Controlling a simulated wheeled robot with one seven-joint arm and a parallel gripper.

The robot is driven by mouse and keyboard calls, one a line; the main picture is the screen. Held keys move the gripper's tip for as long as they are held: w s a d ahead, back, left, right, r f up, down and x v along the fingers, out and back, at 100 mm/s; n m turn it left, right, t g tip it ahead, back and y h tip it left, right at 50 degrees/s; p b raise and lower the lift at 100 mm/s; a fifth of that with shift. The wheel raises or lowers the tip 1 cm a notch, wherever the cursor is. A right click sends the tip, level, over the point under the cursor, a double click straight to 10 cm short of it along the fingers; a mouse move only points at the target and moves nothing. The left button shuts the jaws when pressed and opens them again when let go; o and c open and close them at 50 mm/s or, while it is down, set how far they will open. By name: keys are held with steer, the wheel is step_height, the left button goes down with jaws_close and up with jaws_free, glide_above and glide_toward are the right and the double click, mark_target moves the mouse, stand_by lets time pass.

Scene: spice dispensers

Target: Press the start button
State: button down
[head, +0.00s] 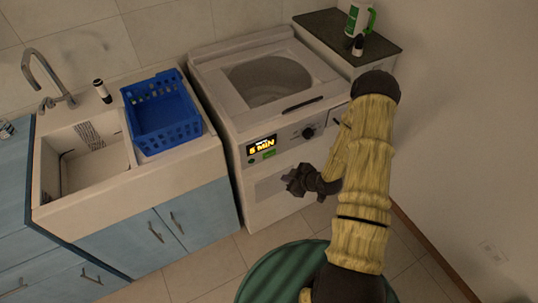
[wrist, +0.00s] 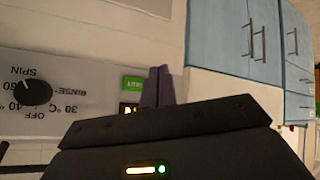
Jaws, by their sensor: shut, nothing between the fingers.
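The washing machine (head: 262,185) has a front panel with a lit display (head: 262,145) reading "5 MIN". A small green button-like rectangle (head: 269,154) sits just below the display; it also shows in the wrist view (wrist: 133,84), its lettering too small to read surely. My gripper (head: 290,179) is shut and empty in front of the machine, below the panel in the head view. In the wrist view the closed fingers (wrist: 157,76) stand just right of the green rectangle and partly cover the display (wrist: 128,107). I cannot tell whether they touch the machine.
A dial (head: 308,132) sits right of the display; it shows large in the wrist view (wrist: 33,92). Left stands a sink cabinet (head: 205,205) with a blue basket (head: 165,120). A dark-topped counter (head: 345,42) holds a green-and-white bottle (head: 358,20). A green round lid (head: 270,270) is nearby.

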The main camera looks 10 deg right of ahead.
steer(key=shift+w, duration=0.15)
glide_toward(268, 157)
steer(key=shift+w+a+f+b, duration=0.1)
steer(key=shift+w+a+f, duration=0.25)
steer(key=shift+f, duration=0.4)
steer(key=shift+w+a+f+b, duration=0.15)
steer(key=shift+w+a+f, duration=0.2)
steer(key=shift+f, duration=0.4)
steer(key=shift+w+a+f+b, duration=0.1)
steer(key=shift+w+a+f, duration=0.3)
steer(key=shift+f, duration=0.35)
stand_by(0.5)
steer(key=shift+w+a, duration=0.15)
steer(key=shift+w, duration=0.2)
steer(key=shift+w+a+b, duration=0.1)
steer(key=shift+w+b, duration=0.2)
steer(key=shift+w, duration=0.05)
stand_by(0.9)
steer(key=shift+s+d, duration=0.25)
steer(key=shift+s, duration=0.5)
